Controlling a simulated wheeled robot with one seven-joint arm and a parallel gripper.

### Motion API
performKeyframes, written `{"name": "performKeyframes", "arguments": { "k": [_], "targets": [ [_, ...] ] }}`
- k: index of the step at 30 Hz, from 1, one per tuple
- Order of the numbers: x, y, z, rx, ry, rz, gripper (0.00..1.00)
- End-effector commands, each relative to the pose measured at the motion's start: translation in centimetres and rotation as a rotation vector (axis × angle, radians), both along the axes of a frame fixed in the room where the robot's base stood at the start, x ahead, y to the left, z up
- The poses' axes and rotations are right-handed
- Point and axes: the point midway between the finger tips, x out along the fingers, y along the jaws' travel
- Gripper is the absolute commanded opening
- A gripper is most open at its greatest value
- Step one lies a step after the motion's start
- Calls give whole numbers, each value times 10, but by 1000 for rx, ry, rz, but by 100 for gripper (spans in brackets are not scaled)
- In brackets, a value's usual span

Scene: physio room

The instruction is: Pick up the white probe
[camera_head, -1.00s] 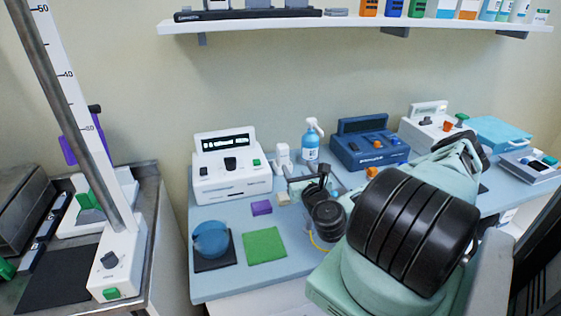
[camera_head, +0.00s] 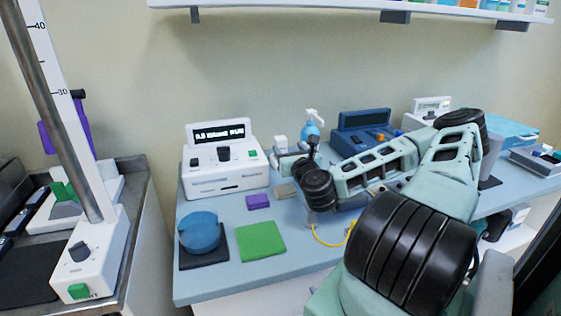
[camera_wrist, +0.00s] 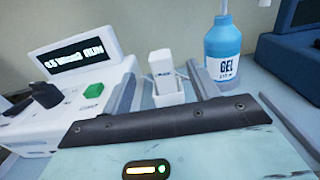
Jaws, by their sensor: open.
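The white probe (camera_wrist: 162,66) stands upright in a small white holder (camera_wrist: 168,98) in the wrist view. In the head view only the top of the probe (camera_head: 280,142) shows, behind my gripper. My gripper (camera_wrist: 160,76) is open and empty, with one finger on each side of the probe and holder in the wrist picture. The fingers look apart from the probe; how far they are from it in depth I cannot tell. In the head view my gripper (camera_head: 286,164) is small and partly hidden by the wrist.
A white console (camera_head: 222,172) with a lit display stands left of the probe. A blue gel bottle (camera_wrist: 223,50) stands close on its right. A blue device (camera_head: 362,132) is further right. A purple block (camera_head: 258,201), green pad (camera_head: 260,241) and blue disc (camera_head: 200,232) lie in front.

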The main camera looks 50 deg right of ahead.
Motion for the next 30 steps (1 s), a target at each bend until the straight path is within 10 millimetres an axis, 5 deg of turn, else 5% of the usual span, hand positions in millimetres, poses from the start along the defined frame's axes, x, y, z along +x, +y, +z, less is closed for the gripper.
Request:
{"name": "performKeyframes", "arguments": {
  "k": [23,30],
  "targets": [
    [52,-30,1,0,0,3,60],
    [81,-48,-1,-1,-2,4,60]
  ]
}}
